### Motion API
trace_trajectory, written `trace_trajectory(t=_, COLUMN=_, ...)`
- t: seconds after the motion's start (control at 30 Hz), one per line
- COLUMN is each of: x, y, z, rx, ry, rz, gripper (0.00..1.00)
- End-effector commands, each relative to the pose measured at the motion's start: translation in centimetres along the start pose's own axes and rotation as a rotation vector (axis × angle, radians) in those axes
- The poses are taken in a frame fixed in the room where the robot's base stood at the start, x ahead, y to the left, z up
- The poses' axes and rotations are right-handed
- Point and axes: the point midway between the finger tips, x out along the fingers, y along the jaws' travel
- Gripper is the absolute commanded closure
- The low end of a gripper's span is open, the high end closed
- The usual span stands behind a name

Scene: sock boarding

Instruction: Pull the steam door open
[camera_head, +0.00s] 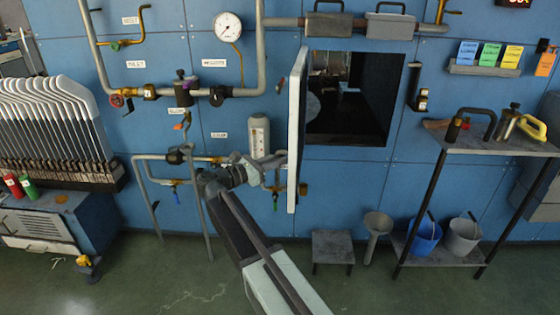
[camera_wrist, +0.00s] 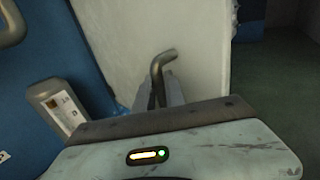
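The steam door (camera_head: 297,130) is a white panel seen nearly edge-on in the head view. It stands swung out from the wall, at the left side of a dark, open chamber (camera_head: 345,125). In the wrist view the door's pale face (camera_wrist: 195,50) fills the upper middle. A bent metal handle (camera_wrist: 161,64) stands out from it. My gripper (camera_head: 284,160) is at the door's left face, low down. In the wrist view its fingers (camera_wrist: 160,95) sit close together on either side of the handle's lower part, shut on it. The fingertips are partly hidden by the gripper body.
The floor in front is clear.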

Motion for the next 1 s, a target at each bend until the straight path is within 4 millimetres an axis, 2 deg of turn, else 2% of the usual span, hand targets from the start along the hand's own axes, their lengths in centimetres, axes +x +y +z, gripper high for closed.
trace_trajectory(t=0.03, x=0.3, y=0.2, z=0.2, rx=-0.001, ry=-0.007, rz=0.005, gripper=0.75)
trace_trajectory(t=0.07, x=0.3, y=0.2, z=0.2, rx=-0.001, ry=-0.007, rz=0.005, gripper=0.66)
trace_trajectory(t=0.1, x=0.3, y=0.2, z=0.2, rx=-0.001, ry=-0.006, rz=0.004, gripper=0.64)
trace_trajectory(t=0.4, x=-0.1, y=0.1, z=0.1, rx=0.0, ry=-0.004, rz=0.002, gripper=0.64)
trace_trajectory(t=0.47, x=-0.8, y=0.1, z=0.1, rx=0.0, ry=-0.004, rz=0.003, gripper=0.64)
trace_trajectory(t=0.7, x=-5.5, y=0.1, z=0.1, rx=-0.001, ry=-0.004, rz=0.004, gripper=0.64)
trace_trajectory(t=0.8, x=-6.8, y=0.1, z=0.1, rx=-0.001, ry=-0.005, rz=0.005, gripper=0.64)
trace_trajectory(t=1.0, x=-7.6, y=0.1, z=0.1, rx=-0.001, ry=-0.005, rz=0.002, gripper=0.64)
